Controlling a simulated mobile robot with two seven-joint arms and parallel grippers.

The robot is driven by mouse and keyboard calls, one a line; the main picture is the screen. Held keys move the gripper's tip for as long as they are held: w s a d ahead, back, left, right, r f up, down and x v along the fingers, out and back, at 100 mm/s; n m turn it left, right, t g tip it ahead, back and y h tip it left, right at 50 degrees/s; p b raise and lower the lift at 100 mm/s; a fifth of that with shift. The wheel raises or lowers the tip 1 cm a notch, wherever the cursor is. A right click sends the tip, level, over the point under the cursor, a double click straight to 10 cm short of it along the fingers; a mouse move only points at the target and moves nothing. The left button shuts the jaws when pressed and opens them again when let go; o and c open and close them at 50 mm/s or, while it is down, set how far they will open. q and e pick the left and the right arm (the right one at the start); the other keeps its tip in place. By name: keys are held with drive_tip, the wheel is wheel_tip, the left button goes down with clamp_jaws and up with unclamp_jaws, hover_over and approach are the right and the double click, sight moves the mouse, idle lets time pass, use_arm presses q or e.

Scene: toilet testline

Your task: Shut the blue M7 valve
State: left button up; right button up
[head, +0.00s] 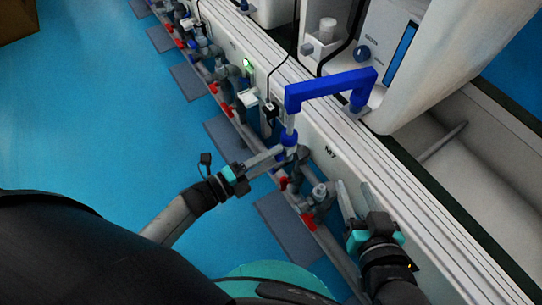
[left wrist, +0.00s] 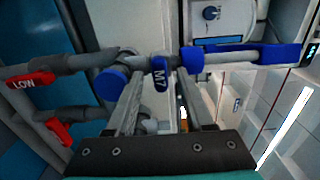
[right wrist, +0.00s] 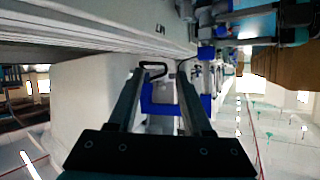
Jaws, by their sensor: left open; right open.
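The blue M7 valve (head: 289,138) sits on a grey pipe beside the white rail, under the blue pipe. My right gripper (head: 351,205) is open and empty beside the white rail, right of the valve. In the right wrist view (right wrist: 160,82) the blue pipe shows beyond its fingers.
The blue pipe (head: 330,83) arches over the rail (head: 322,115) to a white toilet unit (head: 430,60). Red-handled valves (head: 308,221) and grey pipes line the rail's near side. The blue floor (head: 100,110) at left is mostly clear, with a brown box (head: 15,20) at the far corner.

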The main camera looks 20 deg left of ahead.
idle(0.3)
use_arm(q)
drive_tip(key=p+v, duration=0.2)
drive_tip(key=v, duration=1.3)
drive_tip(key=shift+p, duration=0.4)
use_arm(e)
drive_tip(key=s+d+f+g+h, duration=0.1)
drive_tip(key=s+d+g+h, duration=0.1)
drive_tip(key=d+g, duration=0.3)
drive_tip(key=shift+s+d+h, duration=0.35)
drive_tip(key=shift+s+h, duration=0.05)
drive_tip(key=shift+h, duration=0.1)
use_arm(q)
drive_tip(key=shift+s+a, duration=0.15)
use_arm(e)
drive_tip(key=shift+s+a, duration=0.1)
